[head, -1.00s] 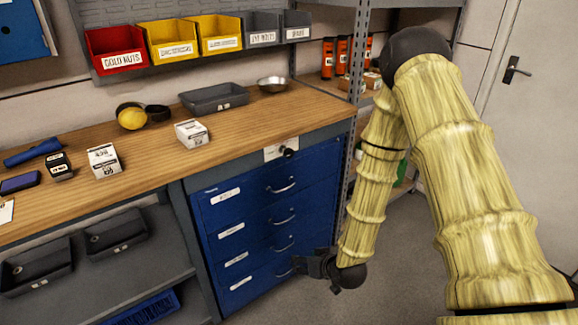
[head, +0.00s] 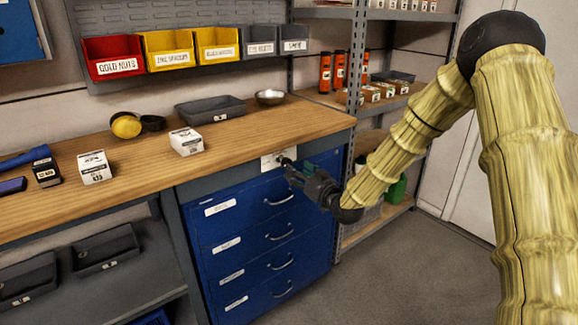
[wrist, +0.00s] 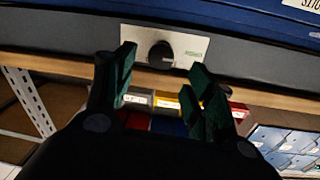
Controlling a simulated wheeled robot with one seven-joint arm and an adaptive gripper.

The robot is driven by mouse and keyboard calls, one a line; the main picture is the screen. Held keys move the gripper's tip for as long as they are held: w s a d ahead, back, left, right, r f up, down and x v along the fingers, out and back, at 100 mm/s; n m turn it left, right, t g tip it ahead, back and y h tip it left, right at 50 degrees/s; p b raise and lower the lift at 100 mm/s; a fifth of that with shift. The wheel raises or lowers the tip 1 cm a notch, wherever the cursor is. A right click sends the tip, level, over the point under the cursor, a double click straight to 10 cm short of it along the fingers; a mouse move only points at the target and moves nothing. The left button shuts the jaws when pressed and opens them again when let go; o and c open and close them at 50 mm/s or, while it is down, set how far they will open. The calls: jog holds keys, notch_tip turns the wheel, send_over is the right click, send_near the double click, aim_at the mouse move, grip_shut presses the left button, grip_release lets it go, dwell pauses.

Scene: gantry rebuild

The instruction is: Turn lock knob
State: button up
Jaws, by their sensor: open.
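The lock knob (wrist: 161,54) is a small black round knob on a pale plate (wrist: 188,47) in the wrist view. In the head view, the plate (head: 267,162) sits on the grey rail under the bench top, above the blue drawers, and my fingers partly cover the knob. My gripper (head: 291,168) is open in front of the plate. In the wrist view, its dark green-padded fingers (wrist: 160,72) stand apart, one on each side of the knob in the picture. The knob appears just beyond the fingertips, and I see no clear contact.
The blue drawer cabinet (head: 240,250) with curved handles is below the knob. The wooden bench top (head: 235,140) above carries a white box (head: 186,141), a grey tray (head: 210,109) and a metal bowl (head: 270,97). A metal shelf rack (head: 354,75) stands close on the right.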

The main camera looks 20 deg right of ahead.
aim_at(284, 162)
jog(key=x, duration=0.6)
jog(key=shift+w, duration=0.15)
jog(key=c, duration=1)
